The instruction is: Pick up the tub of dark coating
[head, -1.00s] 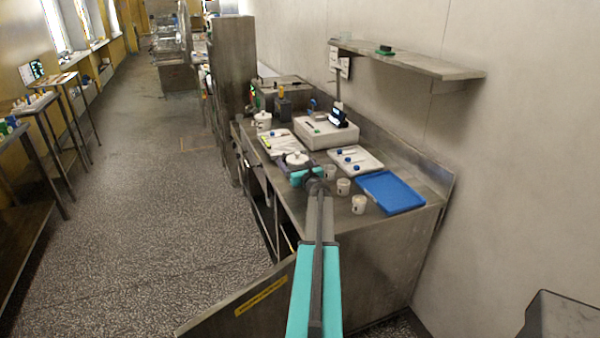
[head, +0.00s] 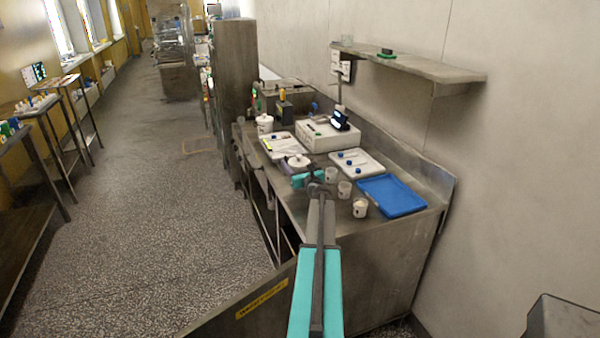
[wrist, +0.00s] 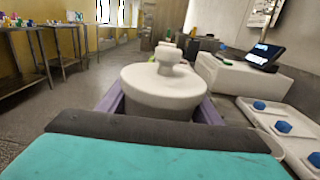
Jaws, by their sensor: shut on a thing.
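A white round tub (wrist: 165,95) with a knobbed lid fills the middle of the wrist view. It also shows in the head view (head: 298,160), near the front edge of the steel bench. The lid hides what is inside, so no dark coating is visible. My gripper (wrist: 160,106) is shut on this tub, with one purple-grey jaw on each side of it. The tub looks upright. I cannot tell whether its base touches the bench. A second white lidded tub (head: 265,123) stands farther back on the bench.
White trays (head: 357,162) with blue-capped items and a white box-shaped instrument (head: 328,134) lie behind. A wall shelf (head: 410,62) hangs above the right side. The floor at left is open.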

